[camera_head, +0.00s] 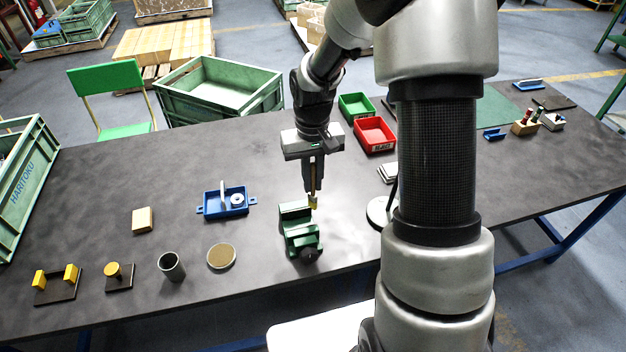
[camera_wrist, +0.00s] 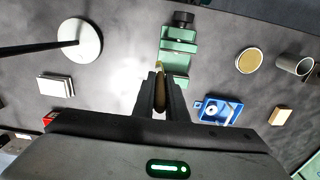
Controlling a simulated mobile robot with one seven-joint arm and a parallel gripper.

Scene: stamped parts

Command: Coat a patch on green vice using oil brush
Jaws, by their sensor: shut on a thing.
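The green vice (camera_head: 299,232) stands on the dark table near the front middle. It also shows in the wrist view (camera_wrist: 178,48) beyond my fingertips. My gripper (camera_head: 312,186) points down over the back part of the vice. It is shut on the oil brush (camera_head: 313,201), which has a yellowish tip and a brown handle. In the wrist view the brush (camera_wrist: 160,92) lies between the two fingers, with its tip at the near end of the vice. I cannot tell whether the tip touches the vice.
A blue tray (camera_head: 211,209) with metal parts is left of the vice. Red (camera_head: 374,134) and green bins (camera_head: 356,106) stand behind. A round white base (camera_wrist: 80,39) is on the vice's other side.

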